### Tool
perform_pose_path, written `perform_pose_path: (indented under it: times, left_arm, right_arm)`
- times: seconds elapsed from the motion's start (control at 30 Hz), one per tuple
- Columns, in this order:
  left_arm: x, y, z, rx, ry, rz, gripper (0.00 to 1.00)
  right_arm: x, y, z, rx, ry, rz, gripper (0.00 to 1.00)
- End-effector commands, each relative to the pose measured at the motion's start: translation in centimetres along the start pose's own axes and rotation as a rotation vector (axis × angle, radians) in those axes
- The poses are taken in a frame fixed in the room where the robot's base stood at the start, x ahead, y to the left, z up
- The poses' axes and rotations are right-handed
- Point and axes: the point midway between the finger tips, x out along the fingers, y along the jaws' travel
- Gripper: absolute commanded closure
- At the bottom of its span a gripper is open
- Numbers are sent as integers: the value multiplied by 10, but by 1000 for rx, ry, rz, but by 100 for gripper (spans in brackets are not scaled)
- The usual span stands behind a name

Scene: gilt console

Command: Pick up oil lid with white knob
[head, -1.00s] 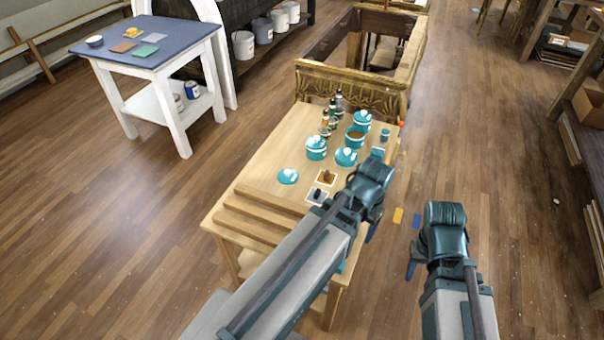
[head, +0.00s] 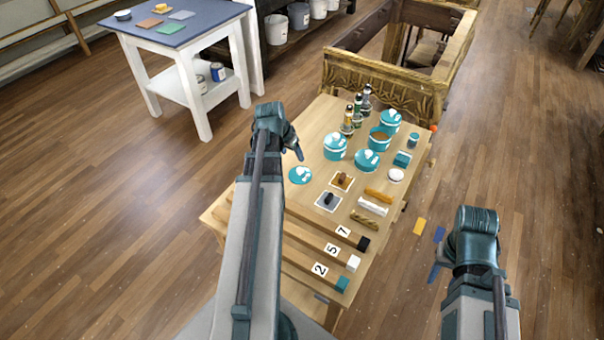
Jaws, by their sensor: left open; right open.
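A teal lid with a white knob (head: 300,174) lies flat on the wooden table's left side. Other teal pieces with white knobs stand farther right: a lidded pot (head: 335,147), a lower round piece (head: 367,160) and another lidded pot (head: 391,120) at the back. No readable label shows which lid is the oil one. My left gripper (head: 297,150) is open and empty, just above and left of the flat lid in the picture, apart from it. My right gripper (head: 436,262) is open and empty, right of the table over the floor.
An open teal pot (head: 380,138) with brown contents stands among the lidded ones. Dark bottles (head: 357,109) stand behind. A carved gilt panel (head: 385,88) borders the back.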

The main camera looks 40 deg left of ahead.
Motion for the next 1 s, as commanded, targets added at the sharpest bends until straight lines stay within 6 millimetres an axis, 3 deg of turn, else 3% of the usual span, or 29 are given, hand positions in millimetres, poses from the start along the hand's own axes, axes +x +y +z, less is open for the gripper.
perform_pose_path:
  times: [0.27, 0.7, 1.0]
  left_arm:
    - [17, 0, 1, 1, -1, 1, 32]
    - [80, 0, 2, 1, -1, 0, 32]
    - [87, 0, 0, 1, -2, 0, 32]
  right_arm:
    - [16, -2, -1, 0, 0, 0, 50]
    - [74, -7, -4, -1, 0, 0, 50]
    - [80, -8, -5, -1, 0, 0, 50]
